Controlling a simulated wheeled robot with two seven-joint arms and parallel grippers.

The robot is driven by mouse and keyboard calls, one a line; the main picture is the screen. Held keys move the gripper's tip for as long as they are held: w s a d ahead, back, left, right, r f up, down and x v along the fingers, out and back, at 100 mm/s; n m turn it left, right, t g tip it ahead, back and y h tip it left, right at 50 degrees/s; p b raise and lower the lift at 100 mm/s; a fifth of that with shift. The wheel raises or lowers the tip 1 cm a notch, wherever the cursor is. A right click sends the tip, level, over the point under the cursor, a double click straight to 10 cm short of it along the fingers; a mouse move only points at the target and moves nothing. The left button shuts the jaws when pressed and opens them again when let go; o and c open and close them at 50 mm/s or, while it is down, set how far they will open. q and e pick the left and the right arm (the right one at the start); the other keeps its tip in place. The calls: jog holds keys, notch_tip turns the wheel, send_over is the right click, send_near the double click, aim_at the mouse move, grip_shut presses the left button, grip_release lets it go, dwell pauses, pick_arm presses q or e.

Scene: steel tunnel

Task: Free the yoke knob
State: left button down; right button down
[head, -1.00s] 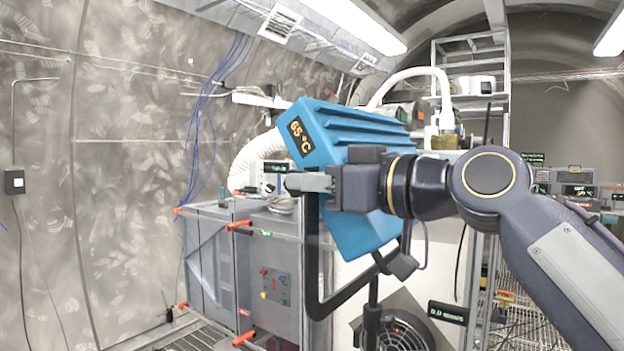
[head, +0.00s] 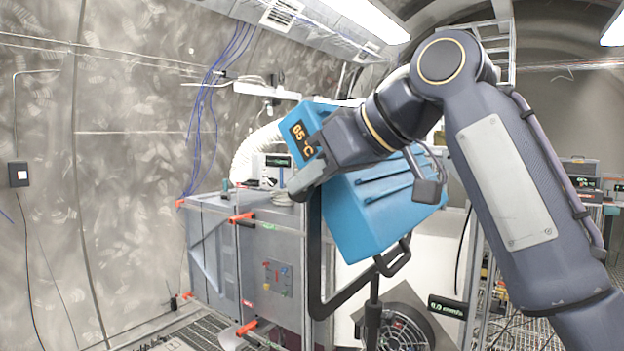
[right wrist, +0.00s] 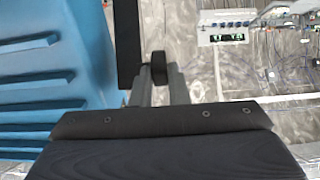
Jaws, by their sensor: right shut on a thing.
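The blue finned housing (head: 375,205) with a "65 °C" label hangs tilted in a black yoke (head: 314,255) in the middle of the head view. My right gripper (head: 297,188) reaches across the housing's upper front to the yoke's upper left end. In the right wrist view its two grey fingers are shut on the dark round yoke knob (right wrist: 158,68), beside the black yoke arm (right wrist: 127,45). The knob is hidden behind the fingers in the head view. The blue housing also fills the left of the wrist view (right wrist: 50,75). My left gripper is out of view.
A grey cabinet (head: 262,255) with orange corner clamps stands behind to the left. A fan (head: 400,328) sits below the housing, beside the black stand post (head: 373,310). A metal rack and instruments (head: 583,182) stand to the right. The space before the left wall looks free.

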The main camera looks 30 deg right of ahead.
dwell(0.4)
jog(key=c, duration=1.7)
grip_release()
